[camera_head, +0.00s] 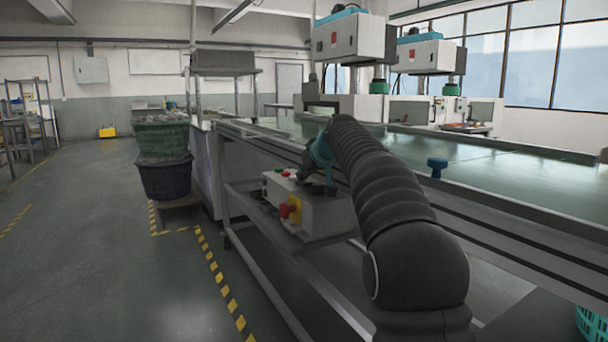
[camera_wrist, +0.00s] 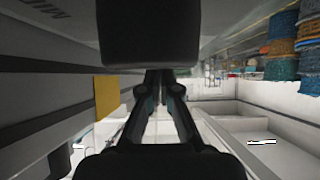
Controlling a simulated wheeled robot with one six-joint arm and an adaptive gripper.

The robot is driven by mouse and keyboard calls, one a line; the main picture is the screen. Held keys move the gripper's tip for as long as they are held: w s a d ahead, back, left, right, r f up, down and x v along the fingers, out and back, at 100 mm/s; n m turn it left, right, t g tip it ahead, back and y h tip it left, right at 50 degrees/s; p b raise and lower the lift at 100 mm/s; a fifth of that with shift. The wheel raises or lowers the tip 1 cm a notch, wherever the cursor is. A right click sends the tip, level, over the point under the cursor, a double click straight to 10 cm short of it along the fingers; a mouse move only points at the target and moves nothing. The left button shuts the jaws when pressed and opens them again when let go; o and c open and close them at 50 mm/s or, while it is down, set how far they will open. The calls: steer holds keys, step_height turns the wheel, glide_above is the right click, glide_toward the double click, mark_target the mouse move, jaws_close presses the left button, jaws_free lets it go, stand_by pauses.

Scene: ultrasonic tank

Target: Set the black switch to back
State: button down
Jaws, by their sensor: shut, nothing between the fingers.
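A pale grey control box (camera_head: 325,215) sits on a lower shelf beside the long bench in the head view. Its top carries small red and green buttons (camera_head: 284,173), and its front has a red knob on a yellow plate (camera_head: 292,209). My gripper (camera_head: 316,186) is over the top of this box, partly hidden by my arm. I cannot make out the black switch in either view; my gripper and arm cover part of the box top. In the wrist view my gripper's fingers (camera_wrist: 160,76) are closed together with nothing between them.
The floor at left is open. A yellow patch (camera_wrist: 107,96) shows left of the fingers.

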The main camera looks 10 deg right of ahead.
mark_target(307, 183)
steer(key=shift+s+f, duration=0.15)
steer(key=shift+f, duration=0.05)
steer(key=shift+s+d+f+b, duration=0.15)
steer(key=shift+s+d+b, duration=0.1)
steer(key=shift+s+b, duration=0.4)
steer(key=r+p, duration=0.1)
steer(key=r, duration=0.1)
steer(key=r+p, duration=0.1)
steer(key=p, duration=0.1)
steer(key=r+p, duration=0.1)
steer(key=r, duration=0.1)
steer(key=shift+s+r+p, duration=0.3)
steer(key=b+v, duration=0.1)
steer(key=v, duration=0.8)
steer(key=shift+s+d+b, duration=0.2)
steer(key=shift+s+b, duration=0.1)
steer(key=shift+s, duration=0.1)
steer(key=shift+w+f, duration=0.1)
steer(key=shift+f, duration=0.05)
steer(key=shift+w+a, duration=0.1)
steer(key=shift+w, duration=0.45)
